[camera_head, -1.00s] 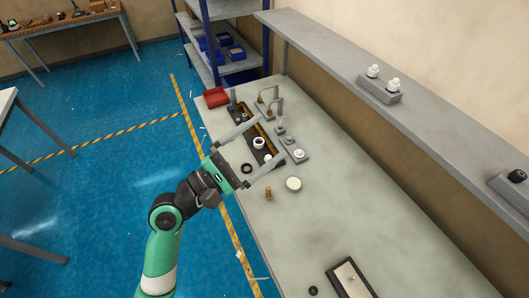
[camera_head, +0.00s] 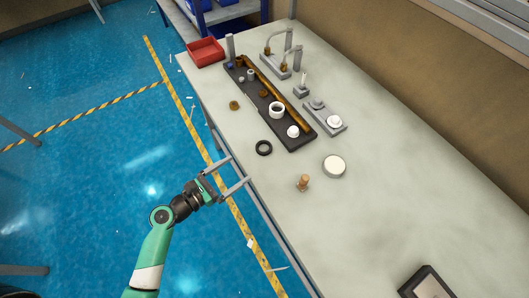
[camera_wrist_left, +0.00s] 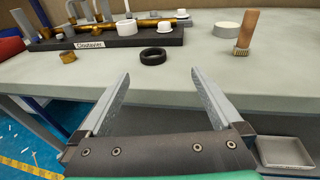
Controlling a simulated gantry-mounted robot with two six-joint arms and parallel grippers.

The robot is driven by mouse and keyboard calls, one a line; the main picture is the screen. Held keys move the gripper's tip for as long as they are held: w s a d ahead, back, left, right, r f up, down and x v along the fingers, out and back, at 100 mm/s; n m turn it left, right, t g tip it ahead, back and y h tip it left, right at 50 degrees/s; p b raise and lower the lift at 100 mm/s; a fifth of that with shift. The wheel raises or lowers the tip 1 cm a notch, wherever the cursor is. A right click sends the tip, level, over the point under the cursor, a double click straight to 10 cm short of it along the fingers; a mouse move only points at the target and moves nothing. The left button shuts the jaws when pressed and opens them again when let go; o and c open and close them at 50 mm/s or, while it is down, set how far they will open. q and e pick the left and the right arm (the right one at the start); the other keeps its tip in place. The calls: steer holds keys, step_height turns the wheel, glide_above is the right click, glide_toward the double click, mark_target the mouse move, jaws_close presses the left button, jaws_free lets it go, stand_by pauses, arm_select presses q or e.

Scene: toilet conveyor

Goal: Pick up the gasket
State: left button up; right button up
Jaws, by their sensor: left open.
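The gasket is a black ring (camera_head: 264,148) lying flat on the grey table near its left edge, in front of the dark parts tray. It also shows in the left wrist view (camera_wrist_left: 153,56), beyond and between my fingertips. My left gripper (camera_head: 233,171) is open and empty, at the table's edge and short of the ring, apart from it. In the left wrist view its two fingers (camera_wrist_left: 162,90) point toward the table with a wide gap. My right gripper is not in view.
The dark tray (camera_head: 296,145) holds a white ring, a white cap and brass parts. A brass nut (camera_head: 235,105), a wooden-handled brush (camera_head: 303,182) and a round white-topped dish (camera_head: 334,166) stand nearby. A red bin (camera_head: 206,52) is at the far end.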

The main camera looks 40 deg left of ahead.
arm_select(q)
steer(key=f, duration=0.1)
steer(key=b, duration=0.2)
glide_toward(268, 144)
steer(key=shift+w+d+f, duration=0.1)
steer(key=shift+w+d, duration=0.1)
steer(key=shift+d, duration=0.1)
steer(key=shift+w+f, duration=0.1)
steer(key=shift+w, duration=0.2)
steer(key=w, duration=0.2)
steer(key=w+b, duration=0.1)
steer(key=w, duration=0.1)
steer(key=shift+w+f, duration=0.2)
steer(key=shift+w, duration=0.1)
steer(key=c, duration=1.4)
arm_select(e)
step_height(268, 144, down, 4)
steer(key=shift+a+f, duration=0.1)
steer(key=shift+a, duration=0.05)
